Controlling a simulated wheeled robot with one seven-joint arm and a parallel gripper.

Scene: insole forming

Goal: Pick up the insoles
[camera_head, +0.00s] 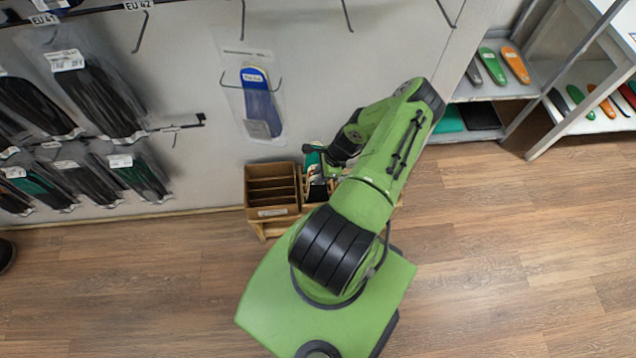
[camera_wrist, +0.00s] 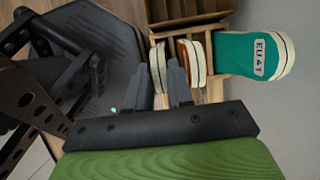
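Insoles stand in a wooden rack in the wrist view. One is teal with an "EU 41" label (camera_wrist: 258,56); beside it are an orange one with pale edges (camera_wrist: 190,62) and a dark, pale-edged one (camera_wrist: 157,66). My gripper (camera_wrist: 165,72) has its two fingers apart, with a visible gap between them. The fingertips are close to the dark and orange insoles; I cannot tell whether they touch. In the head view the insoles (camera_head: 316,180) sit in the right part of the rack, and my arm hides most of the gripper.
An empty slotted wooden box (camera_head: 271,190) stands left of the insoles against the wall. A blue packaged insole (camera_head: 261,105) hangs above. Black packaged insoles (camera_head: 97,100) hang at left. Shelves with colored insoles (camera_head: 500,88) stand at right.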

